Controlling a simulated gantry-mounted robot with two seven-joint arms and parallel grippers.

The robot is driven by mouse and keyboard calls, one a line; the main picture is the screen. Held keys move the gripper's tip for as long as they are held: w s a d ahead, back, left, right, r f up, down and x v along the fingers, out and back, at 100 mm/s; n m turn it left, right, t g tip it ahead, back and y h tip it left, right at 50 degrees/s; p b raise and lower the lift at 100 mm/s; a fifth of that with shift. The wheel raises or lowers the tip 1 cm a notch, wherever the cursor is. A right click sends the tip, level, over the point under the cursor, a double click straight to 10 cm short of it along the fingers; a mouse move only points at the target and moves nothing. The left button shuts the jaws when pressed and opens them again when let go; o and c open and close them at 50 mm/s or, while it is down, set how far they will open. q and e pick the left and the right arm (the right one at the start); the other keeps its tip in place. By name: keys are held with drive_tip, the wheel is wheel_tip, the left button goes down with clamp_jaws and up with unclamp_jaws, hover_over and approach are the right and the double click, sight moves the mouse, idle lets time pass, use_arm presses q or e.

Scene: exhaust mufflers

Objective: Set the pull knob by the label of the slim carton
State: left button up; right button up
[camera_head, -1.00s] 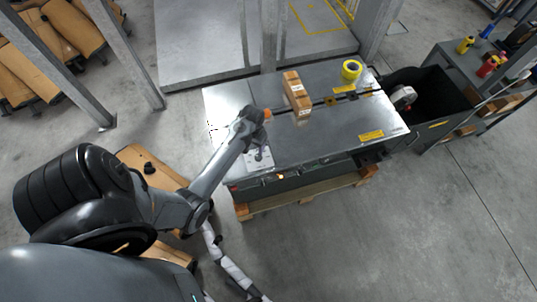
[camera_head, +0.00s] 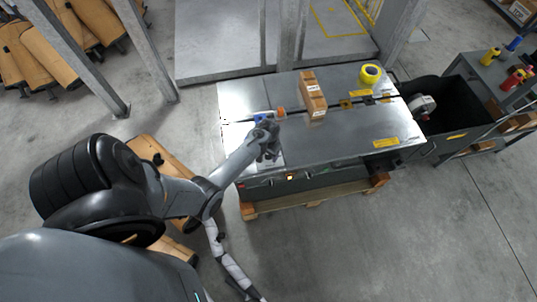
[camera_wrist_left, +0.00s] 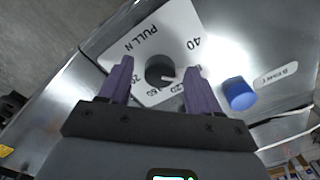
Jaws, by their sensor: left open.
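The pull knob (camera_wrist_left: 160,70) is a dark round dial on a white plate (camera_wrist_left: 181,30) marked "PULL N" with numbers including 40 and 20. Its white pointer mark points right in the left wrist view. My left gripper (camera_wrist_left: 157,82) is open, its two purple fingers appearing on either side of the knob; contact cannot be told. In the head view my left gripper (camera_head: 268,152) is over the bench's left part and hides the knob.
A blue button (camera_wrist_left: 239,93) sits beside the dial plate near a white tag (camera_wrist_left: 276,75). A black bin (camera_head: 452,105) adjoins the bench's right side.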

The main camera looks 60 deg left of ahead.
use_arm(q)
drive_tip(key=shift+f, duration=0.1)
drive_tip(key=shift+c, duration=0.3)
drive_tip(key=c, duration=1)
drive_tip(key=shift+n+p, duration=0.7)
drive_tip(key=shift+p, duration=0.05)
drive_tip(key=shift+n+p, duration=0.7)
drive_tip(key=shift+n, duration=0.5)
drive_tip(key=shift+n+p, duration=0.45)
drive_tip(key=shift+n, duration=0.75)
drive_tip(key=shift+n+p, duration=0.3)
drive_tip(key=shift+n, duration=1)
